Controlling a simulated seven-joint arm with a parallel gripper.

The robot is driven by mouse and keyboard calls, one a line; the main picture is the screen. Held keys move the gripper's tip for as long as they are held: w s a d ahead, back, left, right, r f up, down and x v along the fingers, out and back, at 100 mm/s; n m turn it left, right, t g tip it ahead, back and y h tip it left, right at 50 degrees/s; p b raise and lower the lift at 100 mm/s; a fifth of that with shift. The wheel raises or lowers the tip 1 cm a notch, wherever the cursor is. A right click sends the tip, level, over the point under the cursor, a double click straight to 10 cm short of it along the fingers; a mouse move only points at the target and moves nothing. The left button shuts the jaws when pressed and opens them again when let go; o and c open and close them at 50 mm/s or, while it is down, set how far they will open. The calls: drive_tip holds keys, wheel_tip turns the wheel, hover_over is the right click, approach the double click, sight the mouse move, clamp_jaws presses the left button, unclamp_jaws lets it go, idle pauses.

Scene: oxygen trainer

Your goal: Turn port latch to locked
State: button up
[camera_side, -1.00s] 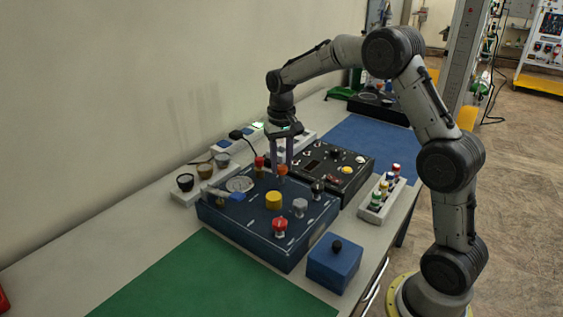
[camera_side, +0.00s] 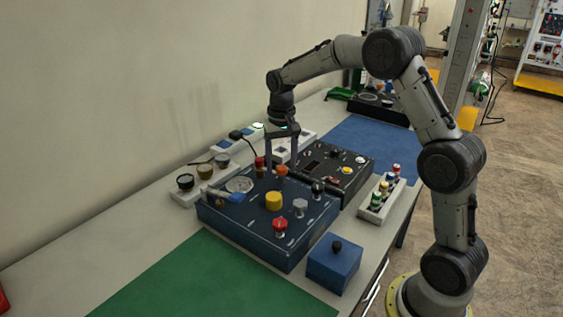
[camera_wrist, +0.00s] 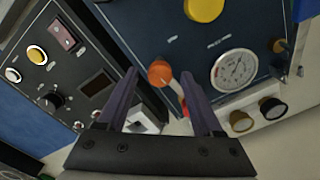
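My gripper (camera_side: 282,162) is open, its two fingers pointing down over the back of the dark blue panel (camera_side: 250,232). In the wrist view, my gripper (camera_wrist: 159,74) has a round orange knob (camera_wrist: 160,73) between its fingertips, with a gap on each side. The orange knob also shows in the side view (camera_side: 282,170). A pale and red part lies beside it in the wrist view. A blue lever (camera_side: 229,195) sits at the panel's left edge near the round gauge (camera_wrist: 234,70). No label for the port latch is readable, so I cannot tell which part it is.
A yellow knob (camera_side: 273,201), a red knob (camera_side: 280,225) and a grey knob (camera_side: 300,206) stand on the same panel. A black control box (camera_side: 335,162) is right behind it. A bottle rack (camera_side: 374,210) and a blue box (camera_side: 334,265) stand to the right.

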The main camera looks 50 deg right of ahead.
sight(282, 167)
wheel_tip(282, 167, up, 14)
idle(0.7)
drive_tip(key=shift+f, duration=0.15)
